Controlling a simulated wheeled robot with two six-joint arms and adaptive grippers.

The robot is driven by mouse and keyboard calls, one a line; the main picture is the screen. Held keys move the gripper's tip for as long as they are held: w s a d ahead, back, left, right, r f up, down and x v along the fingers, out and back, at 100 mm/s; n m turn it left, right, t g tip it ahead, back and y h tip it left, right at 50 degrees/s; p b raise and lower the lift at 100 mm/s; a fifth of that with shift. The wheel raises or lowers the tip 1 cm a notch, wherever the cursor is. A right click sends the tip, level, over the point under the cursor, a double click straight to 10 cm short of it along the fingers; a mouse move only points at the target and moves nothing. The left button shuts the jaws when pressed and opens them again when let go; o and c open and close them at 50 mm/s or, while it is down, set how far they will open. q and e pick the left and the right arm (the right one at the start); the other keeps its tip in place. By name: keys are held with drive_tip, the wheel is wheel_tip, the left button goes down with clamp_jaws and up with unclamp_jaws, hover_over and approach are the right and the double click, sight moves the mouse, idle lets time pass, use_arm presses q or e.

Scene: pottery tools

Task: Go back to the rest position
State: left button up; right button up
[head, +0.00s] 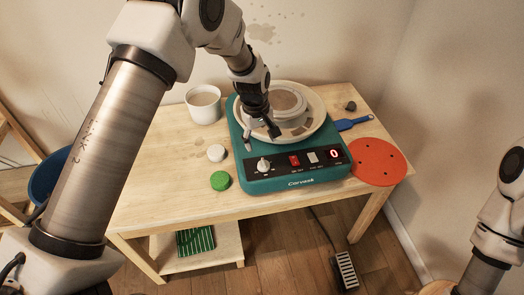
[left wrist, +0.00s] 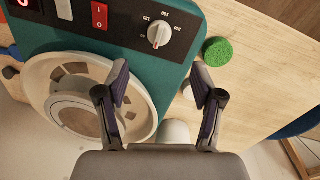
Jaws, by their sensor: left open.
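My left gripper (head: 262,137) is open and empty above the front left part of the teal pottery wheel (head: 262,184). In the left wrist view its two fingers (left wrist: 160,78) are spread apart, with the teal casing and the edge of the wheel's pale splash pan (left wrist: 40,75) below. A round grey-brown piece (head: 287,101) sits in the pan, partly hidden by my left arm. My right arm shows only in part at the right edge of the head view, and its gripper is out of view.
The wooden table (head: 150,205) also holds a white cup (head: 203,107), a white round piece (head: 216,153), a green sponge (head: 220,181), an orange disc (head: 377,161), a blue tool (head: 354,124) and a small dark lump (head: 351,106). A foot pedal (head: 345,270) lies on the floor.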

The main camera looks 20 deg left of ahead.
use_arm(q)
drive_tip(key=shift+r, duration=0.3)
drive_tip(key=s+a+f+m+g, duration=0.1)
drive_tip(key=s+f+g, duration=0.2)
drive_tip(key=s+f, duration=0.8)
drive_tip(key=s+a+f+g, duration=0.1)
drive_tip(key=s+f+g, duration=0.1)
drive_tip(key=s+f, duration=0.95)
drive_tip(key=s+r+m+t, duration=0.4)
drive_tip(key=s+m, duration=0.4)
drive_tip(key=s, duration=0.4)
drive_tip(key=shift+y, duration=0.3)
